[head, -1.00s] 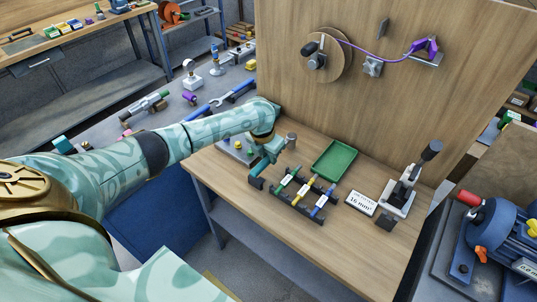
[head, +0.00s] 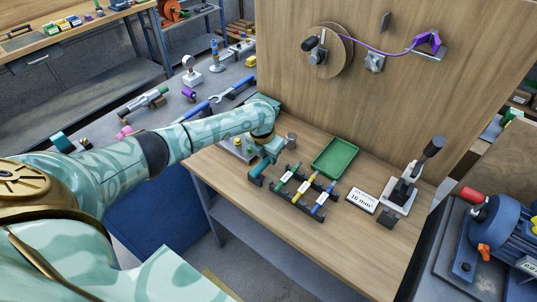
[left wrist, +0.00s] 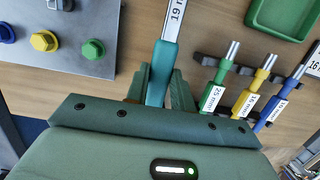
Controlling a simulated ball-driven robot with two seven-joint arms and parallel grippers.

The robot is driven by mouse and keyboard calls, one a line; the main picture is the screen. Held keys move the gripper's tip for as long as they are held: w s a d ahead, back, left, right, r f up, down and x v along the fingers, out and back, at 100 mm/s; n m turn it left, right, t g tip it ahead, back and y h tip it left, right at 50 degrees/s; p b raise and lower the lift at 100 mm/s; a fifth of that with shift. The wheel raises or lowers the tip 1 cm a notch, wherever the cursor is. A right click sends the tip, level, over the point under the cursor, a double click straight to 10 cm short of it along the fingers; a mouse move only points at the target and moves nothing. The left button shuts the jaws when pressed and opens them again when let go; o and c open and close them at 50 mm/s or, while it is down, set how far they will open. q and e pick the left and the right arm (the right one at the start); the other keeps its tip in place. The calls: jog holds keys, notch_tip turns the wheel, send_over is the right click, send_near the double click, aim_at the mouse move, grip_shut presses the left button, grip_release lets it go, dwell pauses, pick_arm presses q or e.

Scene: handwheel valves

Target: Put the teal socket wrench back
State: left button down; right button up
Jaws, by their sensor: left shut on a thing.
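My left gripper (left wrist: 160,92) is shut on the teal socket wrench (left wrist: 161,73), whose white label reads 19 mm. The wrench's far end runs out of the top of the left wrist view. In the head view, the left gripper (head: 262,164) is low over the bench, beside the left end of the black wrench rack (head: 275,187). The rack holds a green wrench (left wrist: 215,97), a yellow wrench (left wrist: 249,97) and a blue wrench (left wrist: 277,104). Whether the teal wrench touches the rack is hidden. My right gripper is not in view.
A green tray (head: 333,158) lies behind the rack. A label plate (head: 362,200) and a lever tool (head: 402,187) stand to the right. A grey plate with coloured bolts (left wrist: 62,62) lies left of the gripper. A wooden panel (head: 380,100) rises behind.

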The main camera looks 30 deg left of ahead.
pick_arm(q)
jog(key=shift+f, duration=0.15)
jog(key=c, duration=0.6)
grip_release()
jog(key=shift+c, duration=0.2)
jog(key=shift+p+v, duration=3)
jog(key=shift+v, duration=0.05)
